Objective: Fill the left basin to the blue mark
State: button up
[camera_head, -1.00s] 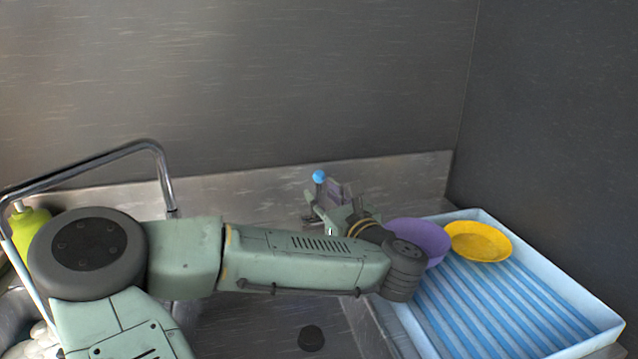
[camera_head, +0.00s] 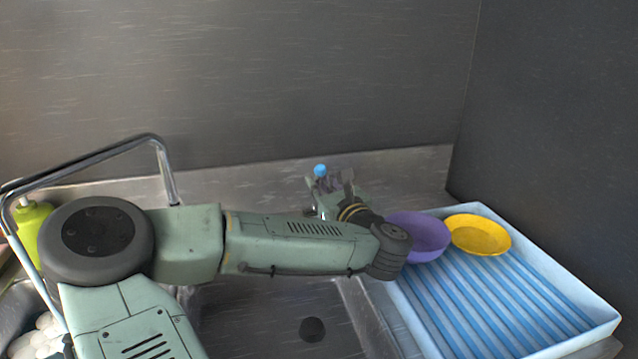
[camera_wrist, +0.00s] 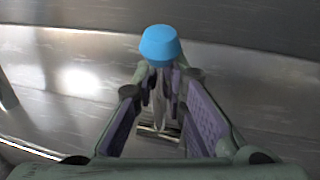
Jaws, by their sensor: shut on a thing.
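A lever with a light blue knob (camera_head: 320,170) stands by the sink's back wall. The knob also shows in the wrist view (camera_wrist: 160,45), with a thin pale stem below it between my fingers. My gripper (camera_head: 328,184) is shut on this lever just under the knob, its purple pads on either side in the wrist view (camera_wrist: 160,88). A chrome spout (camera_head: 163,165) arches in from the left, its end pointing down. A steel basin with a dark round drain (camera_head: 312,329) shows below my arm. My arm hides much of the sink. I see no blue mark and no clear water.
A pale blue ribbed tray (camera_head: 590,318) on the right holds a purple bowl (camera_head: 425,235) and a yellow bowl (camera_head: 480,236), close to my wrist. A green bottle (camera_head: 32,228) and several white round things (camera_head: 45,330) are at the far left, partly hidden.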

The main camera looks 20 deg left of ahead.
grip_shut()
jog(key=p, duration=0.1)
jog(key=r+p, duration=0.1)
jog(key=p, duration=0.1)
jog(key=shift+w+a+r+g+h, duration=0.1)
jog(key=shift+w+a+g+h, duration=0.25)
jog(key=shift+w+g+h, duration=0.05)
jog(key=w, duration=0.1)
jog(key=a+g+h, duration=0.1)
jog(key=w+g+h, duration=0.1)
jog(key=shift+w+a+f+m+p, duration=0.25)
jog(key=shift+w+a+m+p, duration=0.05)
jog(key=shift+a+m+p, duration=0.1)
jog(key=o, duration=0.7)
grip_release()
